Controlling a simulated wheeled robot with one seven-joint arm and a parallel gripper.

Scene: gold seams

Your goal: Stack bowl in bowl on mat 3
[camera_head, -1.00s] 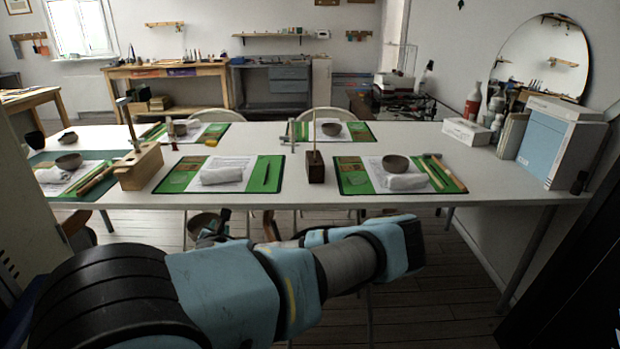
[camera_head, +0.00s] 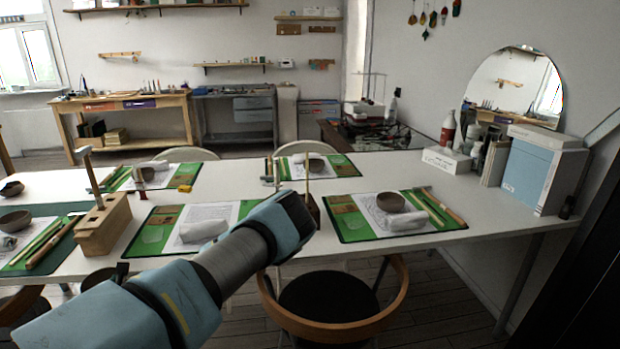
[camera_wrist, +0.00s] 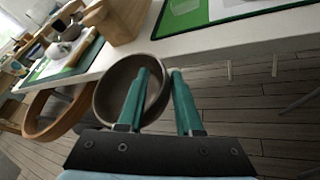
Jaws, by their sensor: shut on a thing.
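My gripper (camera_wrist: 160,80) is shut on the wall of a brown-grey bowl (camera_wrist: 112,98), one teal finger inside it and one outside. In the head view this bowl (camera_head: 97,279) is partly hidden behind my arm, in front of the table's front edge. Other bowls stand on the green mats: one on the right mat (camera_head: 344,226), the bowl (camera_head: 390,201) behind a rolled cloth; one on the far middle mat, the bowl (camera_head: 315,165); one on the far left mat, the bowl (camera_head: 146,174); one at the left edge, the bowl (camera_head: 14,221). I cannot tell which mat is number 3.
A wooden chair (camera_head: 335,326) is in front. A blue-white box (camera_head: 541,172) stands at the right end.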

